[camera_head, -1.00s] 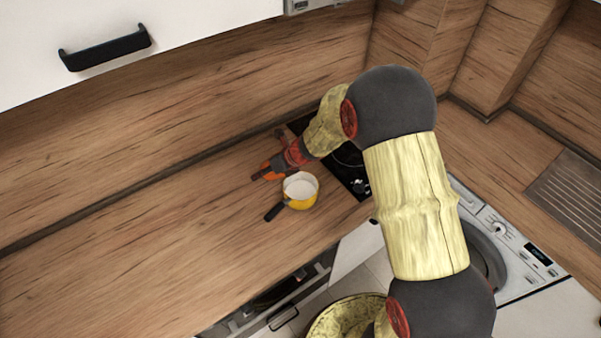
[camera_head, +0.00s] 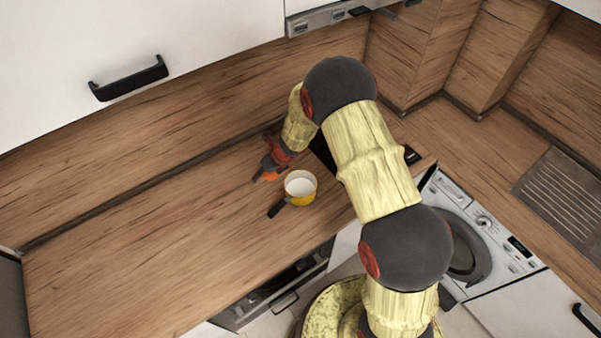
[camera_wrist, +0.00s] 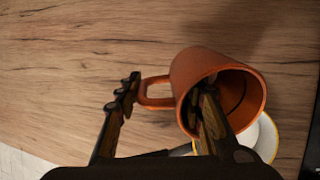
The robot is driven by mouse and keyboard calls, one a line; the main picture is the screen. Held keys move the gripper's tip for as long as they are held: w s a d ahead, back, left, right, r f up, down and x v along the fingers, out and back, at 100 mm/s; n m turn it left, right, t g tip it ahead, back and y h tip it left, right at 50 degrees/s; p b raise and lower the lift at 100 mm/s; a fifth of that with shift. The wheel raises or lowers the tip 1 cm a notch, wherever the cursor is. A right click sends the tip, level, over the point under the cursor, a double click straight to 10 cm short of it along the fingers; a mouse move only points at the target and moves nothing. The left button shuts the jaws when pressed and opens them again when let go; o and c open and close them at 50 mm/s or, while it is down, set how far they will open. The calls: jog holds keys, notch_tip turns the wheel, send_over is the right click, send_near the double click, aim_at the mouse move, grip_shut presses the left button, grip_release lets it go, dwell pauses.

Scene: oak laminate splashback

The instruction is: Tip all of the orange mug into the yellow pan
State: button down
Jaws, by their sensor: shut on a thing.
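The orange mug (camera_wrist: 186,76) is held in my gripper (camera_wrist: 165,100) in the wrist view, with its mouth towards the lower right of the picture. One finger reaches into the mouth and the other is outside by the handle. The mug's contents cannot be made out. In the head view the mug (camera_head: 271,177) is mostly hidden by my gripper (camera_head: 267,168). The yellow pan (camera_head: 303,199), pale inside with a dark handle, stands on the counter just right of the mug. In the wrist view the pan (camera_wrist: 269,140) is partly hidden behind the mug.
The wooden counter (camera_head: 150,240) is clear to the left. A dark hob lies behind my arm, mostly hidden. The splashback (camera_head: 200,110) rises behind, below a white wall cabinet (camera_head: 220,30). A washing machine (camera_head: 470,235) is at the right.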

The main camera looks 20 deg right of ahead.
jog(key=shift+w+a+f+g+h+p, duration=0.4)
jog(key=shift+w+a+g+h+p, duration=0.15)
jog(key=shift+p, duration=4.55)
jog(key=shift+w+a+f+g+h+p, duration=0.15)
jog(key=shift+a+f+g+h+p, duration=0.2)
jog(key=shift+p, duration=0.35)
jog(key=shift+d+f, duration=0.1)
jog(key=shift+f, duration=0.1)
jog(key=shift+w+a+f, duration=0.1)
jog(key=shift+a+f, duration=0.15)
jog(key=shift+w+f+g+h, duration=0.1)
jog(key=shift+f+g+h, duration=0.1)
jog(key=shift+g+h, duration=0.15)
jog(key=shift+w+a+f+g+h+b, duration=0.15)
jog(key=shift+a+f+g+h+b, duration=0.05)
jog(key=shift+f+g+h+b, duration=0.2)
jog(key=shift+w+a+f+g+h+b, duration=0.2)
jog(key=shift+f+h, duration=0.1)
jog(key=shift+h, duration=0.15)
